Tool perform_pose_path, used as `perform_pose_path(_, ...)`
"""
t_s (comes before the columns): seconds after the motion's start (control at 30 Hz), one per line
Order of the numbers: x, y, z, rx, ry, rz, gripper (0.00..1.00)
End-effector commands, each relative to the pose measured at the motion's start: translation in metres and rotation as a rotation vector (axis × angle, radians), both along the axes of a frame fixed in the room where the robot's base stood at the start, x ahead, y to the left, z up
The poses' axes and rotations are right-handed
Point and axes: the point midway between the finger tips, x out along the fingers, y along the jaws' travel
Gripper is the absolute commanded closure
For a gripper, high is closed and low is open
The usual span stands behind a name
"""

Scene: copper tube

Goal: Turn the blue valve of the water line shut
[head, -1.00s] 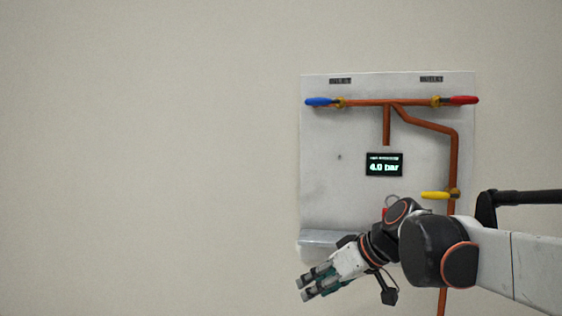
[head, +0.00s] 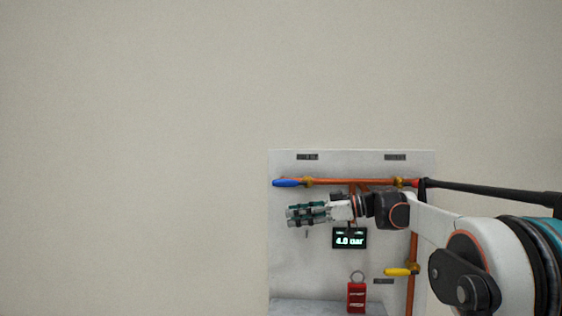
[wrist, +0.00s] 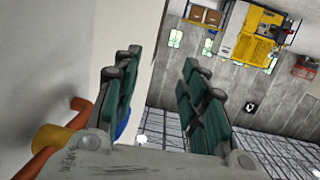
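The blue valve handle (head: 285,183) sits at the left end of the orange copper pipe (head: 350,182) on the panel. It points left, in line with the pipe, beside a brass valve body (head: 308,182). My gripper (head: 291,215) is just below the blue handle in the head view, its fingers pointing left. In the wrist view my gripper (wrist: 160,65) has its fingers spread with nothing between them. A bit of the blue handle (wrist: 123,124) shows behind the left finger, next to the brass body (wrist: 55,138); most of it is hidden there.
The panel (head: 290,262) also carries a display (head: 349,238) reading 4.0 bar, a yellow handle (head: 398,272) at lower right and a red tag (head: 356,297). My arm covers most of the red handle. The wall left of the panel is clear.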

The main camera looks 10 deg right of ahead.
Motion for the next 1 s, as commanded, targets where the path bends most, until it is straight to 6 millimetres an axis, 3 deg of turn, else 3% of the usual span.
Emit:
perform_pose_path(0.03, 0.009, -0.012, 0.026, 0.02, -0.041, 0.013, 0.61)
perform_pose_path(0.1, 0.016, -0.024, 0.044, 0.044, -0.104, 0.035, 0.61)
perform_pose_path(0.23, 0.025, -0.044, 0.069, 0.081, -0.199, 0.061, 0.61)
perform_pose_path(0.3, 0.026, -0.044, 0.077, 0.096, -0.219, 0.086, 0.61)
perform_pose_path(0.67, 0.03, -0.035, 0.083, 0.111, -0.243, 0.113, 0.61)
perform_pose_path(1.0, 0.045, 0.012, 0.084, 0.111, -0.241, 0.114, 0.61)
